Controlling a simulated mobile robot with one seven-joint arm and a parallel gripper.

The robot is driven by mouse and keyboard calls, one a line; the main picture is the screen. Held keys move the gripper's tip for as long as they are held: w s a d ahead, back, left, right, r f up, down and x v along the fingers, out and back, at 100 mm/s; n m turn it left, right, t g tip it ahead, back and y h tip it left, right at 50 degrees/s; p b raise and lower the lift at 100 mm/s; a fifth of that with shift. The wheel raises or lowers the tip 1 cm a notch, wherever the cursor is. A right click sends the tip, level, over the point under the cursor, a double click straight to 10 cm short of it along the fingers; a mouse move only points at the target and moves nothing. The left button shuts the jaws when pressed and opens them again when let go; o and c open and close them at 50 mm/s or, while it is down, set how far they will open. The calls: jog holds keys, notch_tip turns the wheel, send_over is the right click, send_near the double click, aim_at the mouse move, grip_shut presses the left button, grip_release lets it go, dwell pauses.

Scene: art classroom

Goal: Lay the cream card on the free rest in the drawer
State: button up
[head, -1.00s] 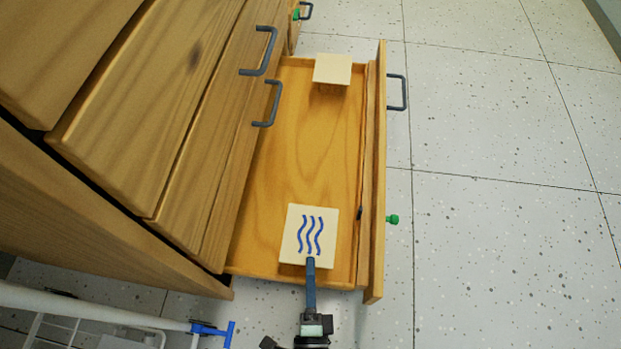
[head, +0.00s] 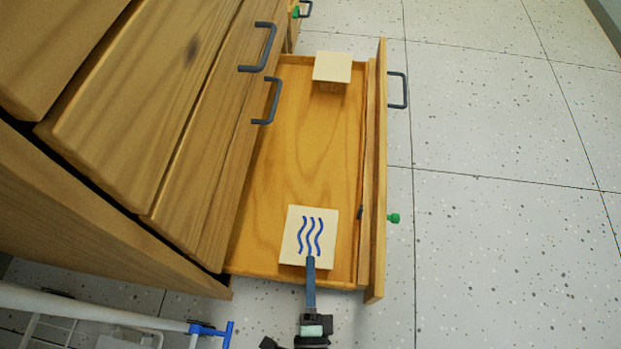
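The cream card (head: 308,231) is a square with three blue wavy lines, face up over the near end of the open wooden drawer (head: 290,150). My gripper (head: 310,262) reaches in from the bottom of the picture. Its dark finger overlaps the card's near edge, and it looks shut on that edge; the finger below is hidden. A plain cream square-topped block (head: 332,66) stands at the drawer's far end, well apart from my gripper. Nothing lies on top of it that I can make out. What is under the card is hidden, so I cannot tell whether it touches a support.
The drawer's front panel (head: 377,170) rises on the right, with a dark handle (head: 398,90) and a green knob (head: 392,218). The wooden cabinet (head: 120,130) overhangs at left. A white rack with a blue clip (head: 212,330) stands at lower left. The drawer's middle and the right-hand floor are clear.

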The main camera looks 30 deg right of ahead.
jog(key=shift+s+a+r+p, duration=0.15)
jog(key=shift+s+r+p, duration=0.05)
jog(key=shift+s+p, duration=0.1)
jog(key=p+v, duration=0.3)
jog(key=v, duration=0.8)
jog(key=shift+p, duration=0.3)
jog(key=shift+s+a+f, duration=0.1)
jog(key=shift+s, duration=0.05)
